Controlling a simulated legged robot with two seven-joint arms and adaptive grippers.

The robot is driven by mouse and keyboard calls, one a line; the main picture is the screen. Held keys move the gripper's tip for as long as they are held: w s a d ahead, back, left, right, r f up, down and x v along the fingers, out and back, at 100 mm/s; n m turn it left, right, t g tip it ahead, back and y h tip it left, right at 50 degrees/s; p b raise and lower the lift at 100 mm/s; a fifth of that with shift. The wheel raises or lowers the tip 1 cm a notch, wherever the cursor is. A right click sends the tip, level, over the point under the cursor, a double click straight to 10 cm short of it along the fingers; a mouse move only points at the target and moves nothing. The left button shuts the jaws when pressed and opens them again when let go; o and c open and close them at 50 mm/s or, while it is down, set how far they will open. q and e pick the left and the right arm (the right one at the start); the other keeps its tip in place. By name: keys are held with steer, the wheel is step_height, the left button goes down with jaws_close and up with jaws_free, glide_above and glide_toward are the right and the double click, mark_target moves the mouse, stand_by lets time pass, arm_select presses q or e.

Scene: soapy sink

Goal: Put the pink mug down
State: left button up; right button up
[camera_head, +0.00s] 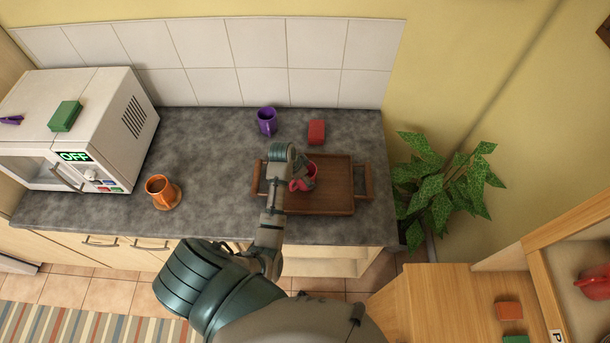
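The pink mug (297,185), a reddish pink in this light, is at the left part of the brown wooden tray (335,203). My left gripper (308,173) is at the mug and appears shut on it, with grey finger parts overlapping its rim. My wrist and fingers hide part of the mug. I cannot tell whether its base touches the tray or is a little above it. My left forearm crosses the counter's front edge and covers the tray's left edge. My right gripper is not in view.
A purple mug (267,121) and a red block (316,132) stand behind the tray. An orange mug (158,187) on an orange saucer (168,206) is left, near a white microwave (95,100). A leafy plant (445,185) is right of the counter. The tray's right half is clear.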

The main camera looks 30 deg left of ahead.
arm_select(q)
steer(key=shift+a+f, duration=0.1)
steer(key=shift+a, duration=0.05)
steer(key=o, duration=1.3)
steer(key=shift+s, duration=0.1)
steer(key=shift+o, duration=0.2)
steer(key=v, duration=1.2)
